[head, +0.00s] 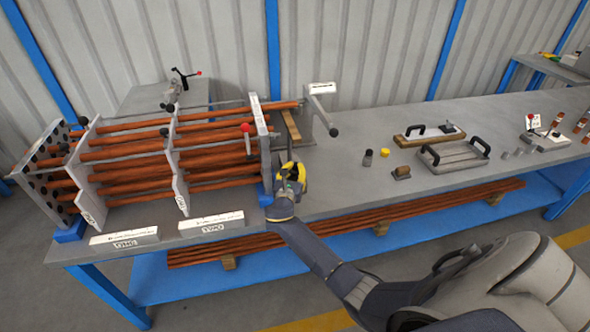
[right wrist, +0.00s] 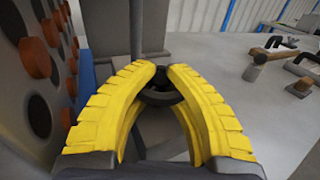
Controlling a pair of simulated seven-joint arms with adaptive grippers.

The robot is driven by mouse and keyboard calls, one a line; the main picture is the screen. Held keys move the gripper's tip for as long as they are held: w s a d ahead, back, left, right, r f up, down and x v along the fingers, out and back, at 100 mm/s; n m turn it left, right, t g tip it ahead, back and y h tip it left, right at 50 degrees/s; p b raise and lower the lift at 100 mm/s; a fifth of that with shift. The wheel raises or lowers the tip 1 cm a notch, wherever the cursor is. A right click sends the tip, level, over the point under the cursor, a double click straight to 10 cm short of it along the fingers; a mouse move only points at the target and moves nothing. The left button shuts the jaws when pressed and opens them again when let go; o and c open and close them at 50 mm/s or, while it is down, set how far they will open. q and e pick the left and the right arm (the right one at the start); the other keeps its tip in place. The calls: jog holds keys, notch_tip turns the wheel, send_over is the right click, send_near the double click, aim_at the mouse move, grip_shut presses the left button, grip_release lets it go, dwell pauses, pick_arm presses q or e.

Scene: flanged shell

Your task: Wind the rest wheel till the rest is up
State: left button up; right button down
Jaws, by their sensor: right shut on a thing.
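My right gripper (head: 288,172) is at the right end of the tube bundle, low beside the end plate (head: 266,150). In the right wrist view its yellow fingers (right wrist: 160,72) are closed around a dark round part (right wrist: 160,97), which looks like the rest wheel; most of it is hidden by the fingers. A grey post (right wrist: 125,30) stands just behind it. A wooden strip (head: 291,124), perhaps the top of the rest, lies beyond the end plate. I cannot tell how high the rest is. My left gripper is not in view.
A red-knobbed lever (head: 247,127) rises at the end plate. Copper tubes (head: 130,155) fill the left. A black-handled tray (head: 455,155) and small pegs lie right; the bench between is mostly bare.

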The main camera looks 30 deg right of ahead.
aim_at(295, 167)
jog(key=shift+w+d+r, duration=0.15)
jog(key=shift+d+r, duration=0.15)
jog(key=shift+r, duration=0.3)
jog(key=c, duration=1.3)
grip_release()
jog(key=shift+o, duration=1.4)
jog(key=o, duration=0.6)
jog(key=shift+a+f, duration=0.15)
jog(key=shift+a, duration=0.1)
jog(key=shift+f, duration=0.1)
notch_tip(295, 167, up, 10)
